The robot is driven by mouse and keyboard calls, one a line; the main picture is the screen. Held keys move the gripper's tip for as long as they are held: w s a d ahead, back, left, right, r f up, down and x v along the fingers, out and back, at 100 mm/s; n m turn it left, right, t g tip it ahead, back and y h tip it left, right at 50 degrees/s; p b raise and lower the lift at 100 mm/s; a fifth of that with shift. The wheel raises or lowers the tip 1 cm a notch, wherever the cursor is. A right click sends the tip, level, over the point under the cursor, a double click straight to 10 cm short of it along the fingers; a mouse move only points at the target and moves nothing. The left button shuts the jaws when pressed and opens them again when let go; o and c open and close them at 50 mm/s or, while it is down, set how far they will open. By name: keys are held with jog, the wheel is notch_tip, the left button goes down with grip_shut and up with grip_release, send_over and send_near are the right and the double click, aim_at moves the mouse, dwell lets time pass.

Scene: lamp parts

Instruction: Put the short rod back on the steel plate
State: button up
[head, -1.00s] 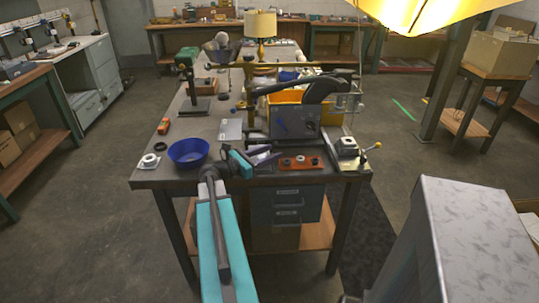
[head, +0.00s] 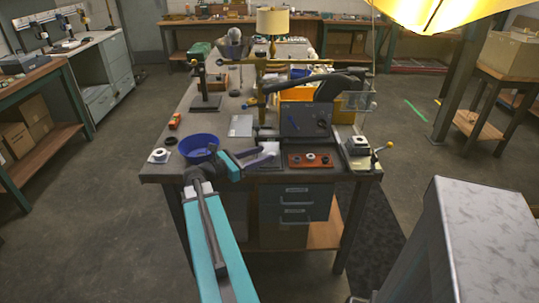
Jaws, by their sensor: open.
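My gripper (head: 266,155) is over the front of the workbench (head: 220,172), at the end of my teal and dark grey arm. It is open; its fingers are small and dark here, and I make out nothing held between them. A flat grey square plate (head: 242,126), which looks like the steel plate, lies on the bench behind my gripper and a little to its left. I cannot pick out the short rod in this view; it may be too small or hidden by the arm or other things.
A blue bowl (head: 199,147) stands left of my gripper. A reddish-brown tray with small round parts (head: 310,160) lies to its right. A dark grey machine (head: 306,121) stands behind, near a yellow bin (head: 297,93). A black stand (head: 205,101) is at the back left.

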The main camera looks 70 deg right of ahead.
jog(key=shift+v, duration=1.8)
jog(key=shift+r, duration=0.1)
